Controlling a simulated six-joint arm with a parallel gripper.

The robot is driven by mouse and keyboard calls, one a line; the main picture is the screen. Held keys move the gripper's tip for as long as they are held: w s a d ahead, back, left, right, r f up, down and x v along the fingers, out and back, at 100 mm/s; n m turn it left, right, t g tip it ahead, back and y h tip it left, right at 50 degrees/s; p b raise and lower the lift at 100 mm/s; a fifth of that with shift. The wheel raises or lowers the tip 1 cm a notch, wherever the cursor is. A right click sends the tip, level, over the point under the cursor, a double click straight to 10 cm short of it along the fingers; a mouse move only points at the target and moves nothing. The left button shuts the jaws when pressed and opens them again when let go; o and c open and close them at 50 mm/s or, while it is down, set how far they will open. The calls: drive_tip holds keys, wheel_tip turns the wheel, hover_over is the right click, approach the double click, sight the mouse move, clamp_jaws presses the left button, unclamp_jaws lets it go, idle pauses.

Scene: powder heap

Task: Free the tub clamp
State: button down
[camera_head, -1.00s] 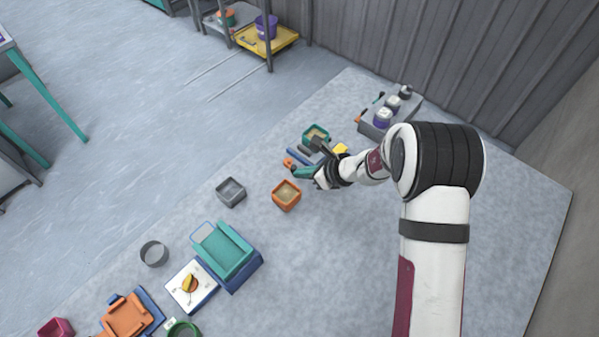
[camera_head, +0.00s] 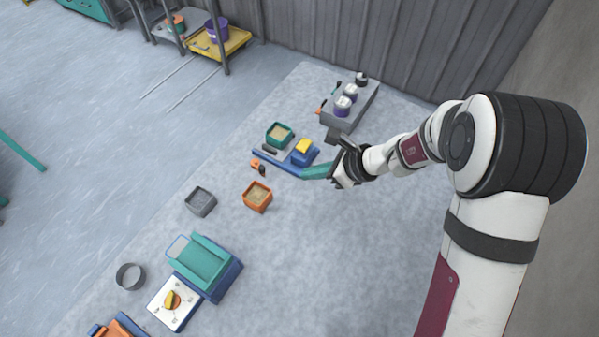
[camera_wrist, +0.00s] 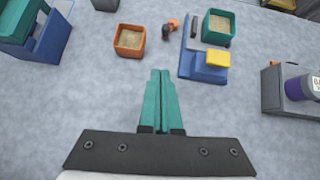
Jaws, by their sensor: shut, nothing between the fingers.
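The teal tub (camera_head: 280,134) with tan powder stands upright on a blue and grey clamp base; it also shows in the wrist view (camera_wrist: 218,27). A small dark bar (camera_head: 269,149) lies beside the tub. A yellow block (camera_head: 303,146) sits on a blue body (camera_wrist: 209,73) at the near end of the base. An orange and black piece (camera_head: 257,166), also in the wrist view (camera_wrist: 170,27), is just left of the base. My gripper (camera_head: 308,172) has its teal fingers shut and empty, apart from the base in the wrist view (camera_wrist: 160,72). I cannot tell whether the clamp is locked.
An orange tub (camera_head: 257,196) of powder and a grey tray (camera_head: 200,201) stand to the left. A teal and blue machine (camera_head: 207,263) and a white dial panel (camera_head: 172,303) are nearer. A grey rack (camera_head: 350,105) with jars stands behind. Open floor mat lies in front.

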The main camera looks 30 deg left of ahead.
drive_tip(key=shift+w, duration=0.15)
drive_tip(key=w+n, duration=0.1)
drive_tip(key=w+g, duration=0.1)
drive_tip(key=shift+w+d+n, duration=0.2)
drive_tip(key=shift+w+n, duration=0.2)
approach(265, 172)
wheel_tip(265, 172, down, 3)
drive_tip(key=shift+w+d+f, duration=0.2)
drive_tip(key=shift+f, duration=0.05)
drive_tip(key=a, duration=0.3)
drive_tip(key=shift+s+a+f, duration=0.3)
drive_tip(key=shift+s, duration=0.1)
drive_tip(key=shift+s+a, duration=0.1)
drive_tip(key=shift+a, duration=0.35)
